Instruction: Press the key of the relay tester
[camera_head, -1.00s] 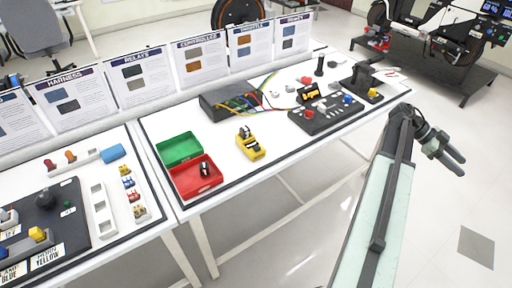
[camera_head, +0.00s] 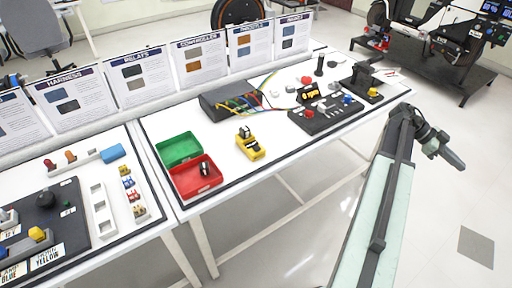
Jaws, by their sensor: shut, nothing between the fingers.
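A small yellow device with a black part on top, apparently the relay tester (camera_head: 250,145), sits on the white table right of the two bins. Its key is too small to make out clearly. My gripper (camera_head: 457,162) is shut and empty, out over the floor past the table's right front edge. It is well away from the yellow device and touches nothing.
A green bin (camera_head: 180,146) and a red bin (camera_head: 196,178) with a small dark piece inside stand left of the device. A dark box with wires (camera_head: 222,105) is behind it. A black panel with buttons (camera_head: 325,117) stands to the right. The table front is clear.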

